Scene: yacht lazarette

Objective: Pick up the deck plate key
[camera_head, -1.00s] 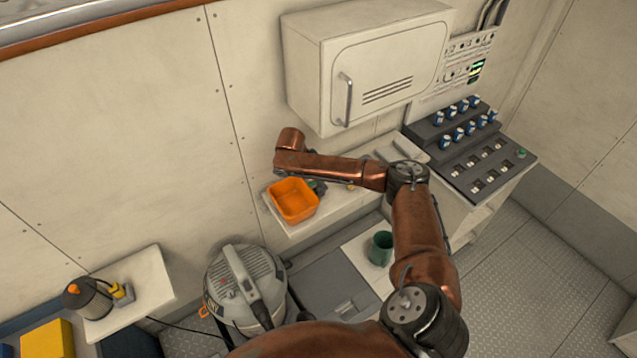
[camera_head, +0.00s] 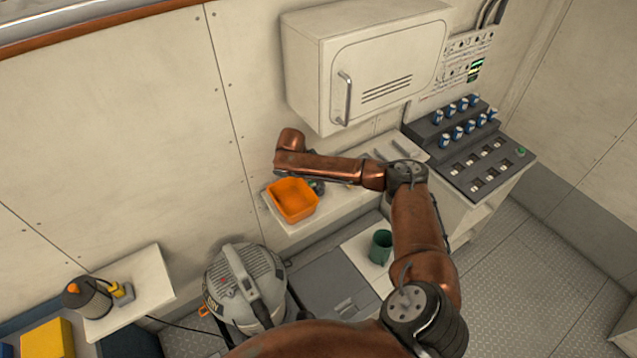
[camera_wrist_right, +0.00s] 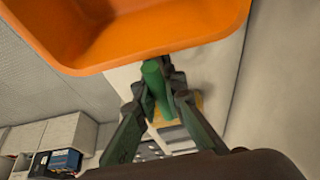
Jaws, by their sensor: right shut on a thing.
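My right gripper (camera_wrist_right: 157,88) is shut on a green, rod-like piece, which I take to be the deck plate key (camera_wrist_right: 153,78). The green piece stands between the two fingertips in the right wrist view; the rest of it is hidden by the fingers. In the head view my right arm reaches over the white ledge and hides most of the ledge behind the orange bin. A small dark green patch shows beside the bin there, too small to tell apart. My left gripper is not in view.
An orange bin (camera_head: 292,200) stands on the white ledge (camera_head: 288,229), very close to my right gripper. A green mug (camera_head: 380,246) stands lower down. A grey vacuum (camera_head: 246,285) is left of it. A wall cabinet (camera_head: 365,70) and a control panel (camera_head: 478,160) are above and right.

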